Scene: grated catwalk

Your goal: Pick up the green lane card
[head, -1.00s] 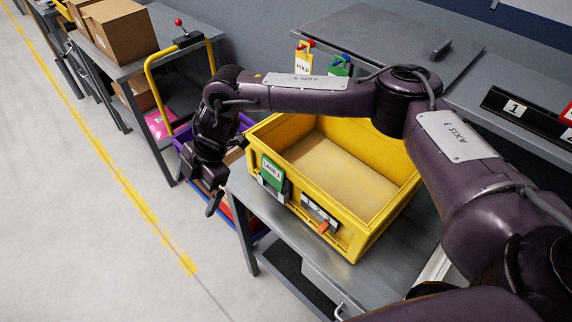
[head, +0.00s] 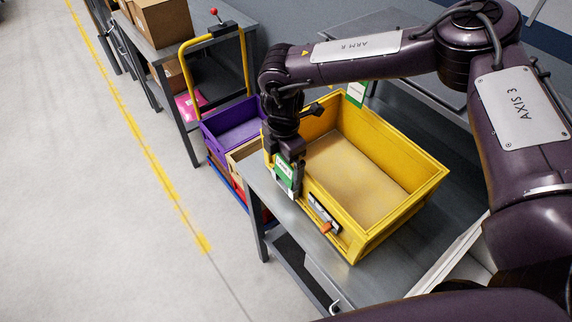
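The green lane card (head: 284,176) is at the near left end of the yellow bin's front face, with its white lower part showing. My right gripper (head: 284,172) points down at the card, its dark fingers right at the card's edges and partly covering it. I cannot tell whether the fingers press on the card or only stand around it. The yellow bin (head: 398,217) sits on a grey metal table and looks empty inside. My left gripper is not in view.
A label holder with an orange clip (head: 325,222) is on the bin's front, right of the card. Another green tag (head: 356,94) stands behind the bin. A purple crate (head: 232,135) on a yellow-handled cart is at the left. The floor at far left is clear.

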